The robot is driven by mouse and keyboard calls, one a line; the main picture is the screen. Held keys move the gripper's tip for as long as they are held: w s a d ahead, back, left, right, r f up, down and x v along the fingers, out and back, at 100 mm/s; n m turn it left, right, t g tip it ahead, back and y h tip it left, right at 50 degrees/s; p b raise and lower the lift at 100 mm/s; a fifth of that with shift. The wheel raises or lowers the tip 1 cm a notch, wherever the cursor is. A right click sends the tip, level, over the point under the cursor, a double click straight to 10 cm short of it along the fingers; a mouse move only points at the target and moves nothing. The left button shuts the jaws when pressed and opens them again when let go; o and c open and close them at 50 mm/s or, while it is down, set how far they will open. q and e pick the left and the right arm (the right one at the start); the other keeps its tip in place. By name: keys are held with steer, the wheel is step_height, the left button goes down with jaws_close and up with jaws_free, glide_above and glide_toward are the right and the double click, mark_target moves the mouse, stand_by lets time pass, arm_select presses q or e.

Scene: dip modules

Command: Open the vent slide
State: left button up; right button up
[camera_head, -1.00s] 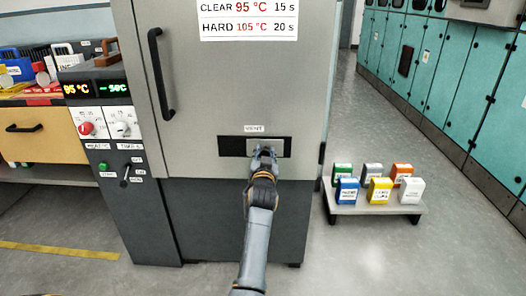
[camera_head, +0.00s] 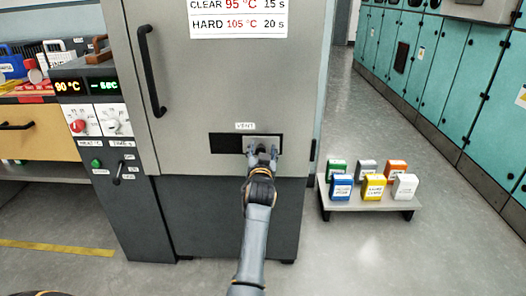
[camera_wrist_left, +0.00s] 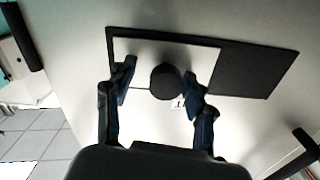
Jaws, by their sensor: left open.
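The vent slide is a light metal plate (camera_head: 258,142) in a dark slot (camera_head: 225,143) on the front of the grey cabinet, under a VENT label (camera_head: 245,126). The plate sits toward the right of the slot, with the dark part exposed to its left. In the left wrist view the plate (camera_wrist_left: 150,52) carries a round black knob (camera_wrist_left: 165,82). My left gripper (camera_head: 262,156) is at the plate. Its open fingers (camera_wrist_left: 160,90) stand on either side of the knob; a gap shows between knob and fingers. My right gripper is out of view.
The cabinet door has a black handle (camera_head: 152,72) above left. A control panel (camera_head: 98,121) with dials stands left of the door. A low stand (camera_head: 365,203) with several coloured blocks is at right. Floor between stand and teal lockers (camera_head: 455,100) is clear.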

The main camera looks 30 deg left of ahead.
arm_select(q)
step_height(320, 180, up, 10)
steer(key=shift+f, duration=0.1)
stand_by(0.6)
